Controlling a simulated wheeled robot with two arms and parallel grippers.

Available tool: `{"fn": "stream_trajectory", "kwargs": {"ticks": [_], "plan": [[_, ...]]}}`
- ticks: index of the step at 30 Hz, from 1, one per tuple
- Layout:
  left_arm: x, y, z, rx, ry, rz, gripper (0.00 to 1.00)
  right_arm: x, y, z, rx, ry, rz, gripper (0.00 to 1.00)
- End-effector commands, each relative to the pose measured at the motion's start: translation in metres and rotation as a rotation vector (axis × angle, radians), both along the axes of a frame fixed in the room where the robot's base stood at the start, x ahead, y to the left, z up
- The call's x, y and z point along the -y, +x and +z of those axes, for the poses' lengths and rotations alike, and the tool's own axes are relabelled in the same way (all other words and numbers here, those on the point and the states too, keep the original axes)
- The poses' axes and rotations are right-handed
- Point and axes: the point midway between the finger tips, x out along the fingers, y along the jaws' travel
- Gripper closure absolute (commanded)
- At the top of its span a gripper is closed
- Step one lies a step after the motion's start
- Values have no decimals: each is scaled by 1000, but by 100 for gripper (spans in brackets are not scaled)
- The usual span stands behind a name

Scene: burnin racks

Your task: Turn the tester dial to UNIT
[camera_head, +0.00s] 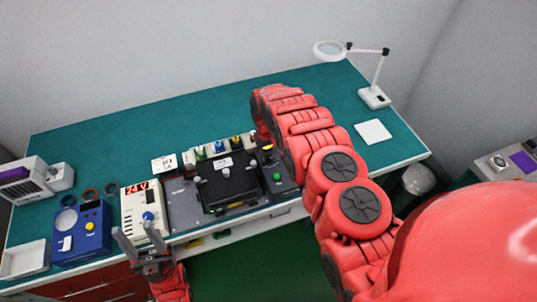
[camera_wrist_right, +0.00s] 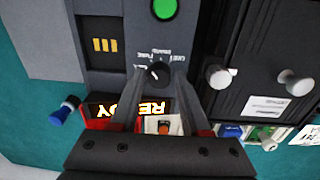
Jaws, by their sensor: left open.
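The tester (camera_wrist_right: 110,60) is a dark grey panel with a green button (camera_wrist_right: 163,8), a lit READY display (camera_wrist_right: 110,110) and a small black dial (camera_wrist_right: 157,73). Its printed label beside the dial is too small to read fully. My right gripper (camera_wrist_right: 157,75) has a fingertip on either side of the dial, with small gaps visible; the dial's pointer is hard to read. In the head view, the tester (camera_head: 283,183) is partly hidden by my right arm. My left gripper (camera_head: 137,233) is open and empty at the table's front edge, near the white 24 V unit (camera_head: 130,207).
A black fixture (camera_head: 230,187) with white knobs stands left of the tester. A blue box (camera_head: 80,240) and a white tray (camera_head: 25,260) are at the left. A magnifier lamp (camera_head: 375,97) and a white pad (camera_head: 373,132) are at the right. The back of the green table is clear.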

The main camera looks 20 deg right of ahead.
Motion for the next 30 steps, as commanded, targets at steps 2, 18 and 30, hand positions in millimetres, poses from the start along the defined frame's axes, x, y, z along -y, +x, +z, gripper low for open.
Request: {"fn": "stream_trajectory", "kwargs": {"ticks": [2,18,30], "plan": [[0,0,0,0,0,0,48,0,0,0,0,0,0,70],[0,0,-6,0,0,0,48,0,0,-1,0,0,-26,100],[0,0,-45,0,0,0,48,0,2,-5,3,0,-278,100]]}}
